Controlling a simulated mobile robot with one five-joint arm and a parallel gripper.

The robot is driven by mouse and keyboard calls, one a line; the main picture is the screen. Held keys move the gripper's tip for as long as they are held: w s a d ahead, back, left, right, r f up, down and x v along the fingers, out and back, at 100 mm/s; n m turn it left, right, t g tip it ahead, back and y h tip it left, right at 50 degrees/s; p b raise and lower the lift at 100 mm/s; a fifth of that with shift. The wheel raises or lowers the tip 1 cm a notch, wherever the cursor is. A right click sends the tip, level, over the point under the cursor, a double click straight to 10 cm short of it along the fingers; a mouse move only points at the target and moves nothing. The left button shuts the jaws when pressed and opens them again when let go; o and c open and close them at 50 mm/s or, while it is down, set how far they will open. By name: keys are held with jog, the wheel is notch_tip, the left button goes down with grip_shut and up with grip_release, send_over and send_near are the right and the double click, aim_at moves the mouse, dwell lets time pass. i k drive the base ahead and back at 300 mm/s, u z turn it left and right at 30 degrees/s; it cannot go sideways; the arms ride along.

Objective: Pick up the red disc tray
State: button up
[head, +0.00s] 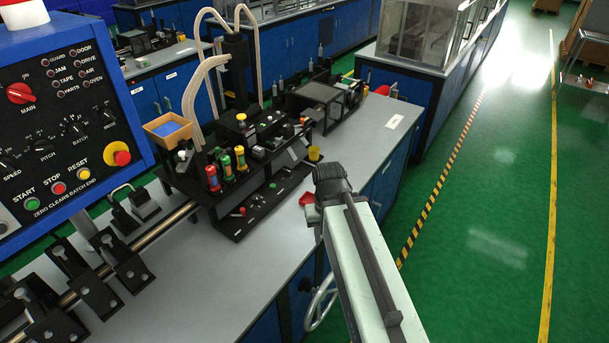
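A small red object (306,198), which looks like the red disc tray, is on the grey bench top near its right edge. My arm partly hides it, so its full shape does not show. The dark end of my arm with my gripper (331,179) is just right of the red object and above the bench edge in the head view. The fingertips cannot be made out, so I cannot tell whether they are open, or whether they touch the red object.
A black machine with coloured cylinders (228,165) stands left of the red object, with a small yellow cup (314,153) at its right end. A blue control panel (65,115) fills the left. The grey bench top (215,270) is bare in front. Green floor (455,255) lies right.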

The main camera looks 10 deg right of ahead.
aim_at(307, 197)
jog(key=u, duration=3.55)
jog(key=k, duration=0.9)
jog(key=z, duration=0.45)
